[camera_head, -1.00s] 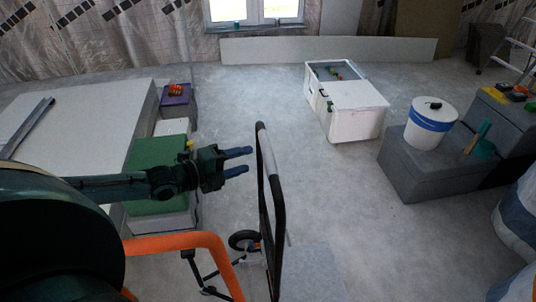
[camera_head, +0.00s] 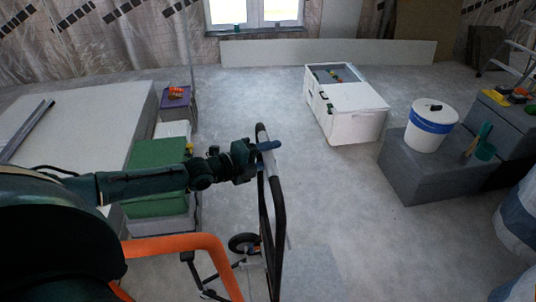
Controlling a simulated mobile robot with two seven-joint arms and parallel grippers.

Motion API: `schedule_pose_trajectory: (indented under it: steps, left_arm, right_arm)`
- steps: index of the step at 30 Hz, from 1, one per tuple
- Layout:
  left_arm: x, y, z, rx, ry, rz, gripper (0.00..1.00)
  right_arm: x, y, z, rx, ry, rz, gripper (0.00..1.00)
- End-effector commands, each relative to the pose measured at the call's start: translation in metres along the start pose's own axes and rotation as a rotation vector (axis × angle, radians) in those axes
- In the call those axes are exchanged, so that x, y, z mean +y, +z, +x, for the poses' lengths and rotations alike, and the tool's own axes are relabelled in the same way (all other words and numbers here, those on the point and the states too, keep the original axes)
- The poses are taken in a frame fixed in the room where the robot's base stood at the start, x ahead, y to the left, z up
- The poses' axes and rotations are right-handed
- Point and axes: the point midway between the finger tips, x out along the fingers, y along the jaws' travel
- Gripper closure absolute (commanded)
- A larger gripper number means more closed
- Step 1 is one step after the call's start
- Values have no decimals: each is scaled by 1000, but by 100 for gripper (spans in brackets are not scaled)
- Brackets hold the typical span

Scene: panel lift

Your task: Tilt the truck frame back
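The truck frame (camera_head: 279,217) is a tall dark hoop with a pale strip along its top bar, standing at the lower middle. A small black wheel (camera_head: 243,242) shows low beside it. My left gripper (camera_head: 268,146) is at the far upper end of the frame. One blue fingertip shows across the top bar, and the other finger is hidden, so I cannot tell whether it grips the bar. My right gripper is not in view.
An orange tube (camera_head: 180,246) bends across the lower left. Green boxes (camera_head: 155,160) and a purple box (camera_head: 178,100) stand left. A white cabinet (camera_head: 350,114), a grey block (camera_head: 410,165) and a bucket (camera_head: 431,127) stand right. The middle floor is clear.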

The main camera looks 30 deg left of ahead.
Motion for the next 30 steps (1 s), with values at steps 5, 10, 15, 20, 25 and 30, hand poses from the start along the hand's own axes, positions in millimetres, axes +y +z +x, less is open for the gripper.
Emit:
schedule_pose_trajectory:
  steps: [5, 10, 15, 20, 25, 30]
  left_arm:
    - [0, 0, 0, 0, 0, 0, 68]
    - [0, 0, 0, 0, 0, 0, 82]
    - [0, 0, 0, 0, 0, 0, 96]
    - [0, 0, 0, 0, 0, 0, 100]
    - [0, 0, 0, 0, 0, 0, 100]
    - [0, 0, 0, 0, -5, -2, 100]
  right_arm:
    - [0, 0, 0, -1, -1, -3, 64]
    - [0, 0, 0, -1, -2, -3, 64]
    - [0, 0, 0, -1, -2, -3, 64]
    - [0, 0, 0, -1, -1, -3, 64]
    - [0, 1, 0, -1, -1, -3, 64]
    - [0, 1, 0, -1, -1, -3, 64]
